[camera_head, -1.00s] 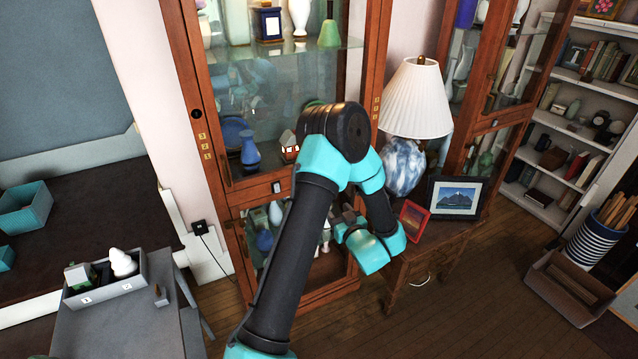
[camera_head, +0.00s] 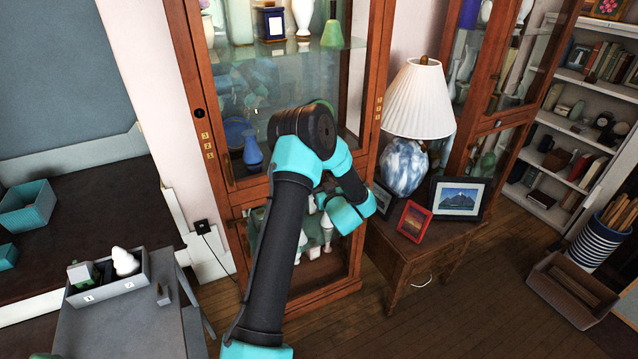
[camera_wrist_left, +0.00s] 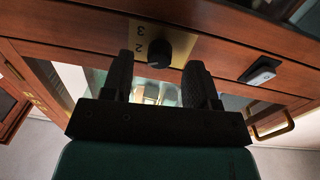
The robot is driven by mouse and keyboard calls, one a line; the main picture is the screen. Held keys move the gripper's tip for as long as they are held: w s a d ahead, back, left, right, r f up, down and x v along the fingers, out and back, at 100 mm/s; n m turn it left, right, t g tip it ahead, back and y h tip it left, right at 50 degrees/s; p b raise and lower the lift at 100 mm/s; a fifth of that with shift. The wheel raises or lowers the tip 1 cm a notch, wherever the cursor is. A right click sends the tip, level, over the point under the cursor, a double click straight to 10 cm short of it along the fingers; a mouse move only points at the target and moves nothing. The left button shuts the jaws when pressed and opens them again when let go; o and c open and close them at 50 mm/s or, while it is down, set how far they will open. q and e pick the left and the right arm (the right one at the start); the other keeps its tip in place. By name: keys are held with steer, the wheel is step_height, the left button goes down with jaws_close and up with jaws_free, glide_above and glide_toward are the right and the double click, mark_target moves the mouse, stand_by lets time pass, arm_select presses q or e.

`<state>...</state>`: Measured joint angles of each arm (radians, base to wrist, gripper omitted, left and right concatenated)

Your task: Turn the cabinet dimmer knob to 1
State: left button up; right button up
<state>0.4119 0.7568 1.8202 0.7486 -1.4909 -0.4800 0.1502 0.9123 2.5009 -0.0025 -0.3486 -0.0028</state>
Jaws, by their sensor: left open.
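The black round dimmer knob (camera_wrist_left: 172,46) sits on a brass plate (camera_wrist_left: 150,30) on the wooden cabinet rail in the left wrist view. The digits 3 and 2 show left of the knob; no 1 can be read, and I cannot make out a pointer. My left gripper (camera_wrist_left: 159,62) is open, its two dark fingers below and either side of the knob, with nothing between them. The curio cabinet (camera_head: 290,170) shows in the head view, where my own left arm hides the knob and gripper. My right gripper is not in view.
A silver-and-black fitting (camera_wrist_left: 262,70) lies right of the knob on the rail, with a brass handle (camera_wrist_left: 275,128) below. In the head view, a lamp (camera_head: 418,100) and picture frames (camera_head: 459,198) stand on a side table (camera_head: 395,262) to the right of the cabinet.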

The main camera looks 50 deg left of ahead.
arm_select(q)
steer(key=shift+x, duration=0.95)
steer(key=c, duration=0.9)
